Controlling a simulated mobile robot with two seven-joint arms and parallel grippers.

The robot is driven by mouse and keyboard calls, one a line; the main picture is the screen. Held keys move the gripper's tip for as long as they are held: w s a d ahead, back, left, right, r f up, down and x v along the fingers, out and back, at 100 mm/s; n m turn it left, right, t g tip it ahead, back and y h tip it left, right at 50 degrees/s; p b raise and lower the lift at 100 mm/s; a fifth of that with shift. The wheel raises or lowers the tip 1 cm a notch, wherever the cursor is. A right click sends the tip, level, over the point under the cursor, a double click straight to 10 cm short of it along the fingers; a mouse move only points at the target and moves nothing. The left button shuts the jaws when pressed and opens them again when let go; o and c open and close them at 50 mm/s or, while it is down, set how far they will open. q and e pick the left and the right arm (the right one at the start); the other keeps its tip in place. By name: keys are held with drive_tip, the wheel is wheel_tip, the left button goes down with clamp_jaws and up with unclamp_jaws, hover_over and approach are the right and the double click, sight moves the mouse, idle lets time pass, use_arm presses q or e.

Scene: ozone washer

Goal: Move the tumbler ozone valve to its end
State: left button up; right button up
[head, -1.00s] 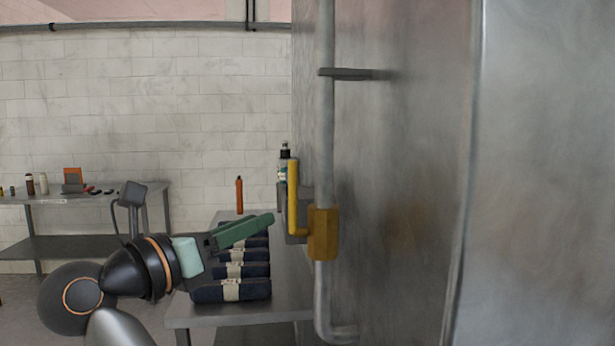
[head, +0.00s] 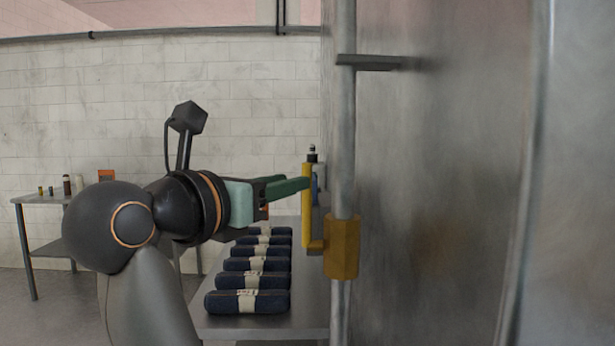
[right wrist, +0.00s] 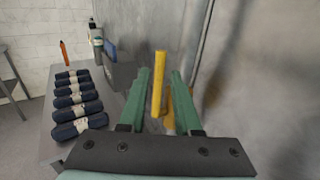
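The valve has a yellow upright handle (head: 306,200), bent at its foot into an orange-yellow body (head: 342,247) on a vertical grey pipe. My right gripper (head: 306,184), with green fingers, is level with the upper half of the handle. In the right wrist view the fingers (right wrist: 160,74) are apart and the handle (right wrist: 158,90) stands between them, nearer the left finger. I cannot tell whether either finger touches it. The valve body is partly hidden behind the right finger there. My left gripper is in neither view.
A large metal washer wall (head: 450,180) fills the right side, close to the pipe. A grey bracket (head: 370,62) sticks out above the valve. Behind, a table (head: 305,318) bears several dark rolled bundles (head: 247,302) and a bottle (head: 312,155). A second table (head: 28,200) stands at far left.

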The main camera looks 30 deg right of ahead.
drive_tip(key=x, duration=0.6)
drive_tip(key=shift+c, duration=0.3)
clamp_jaws()
idle(1.0)
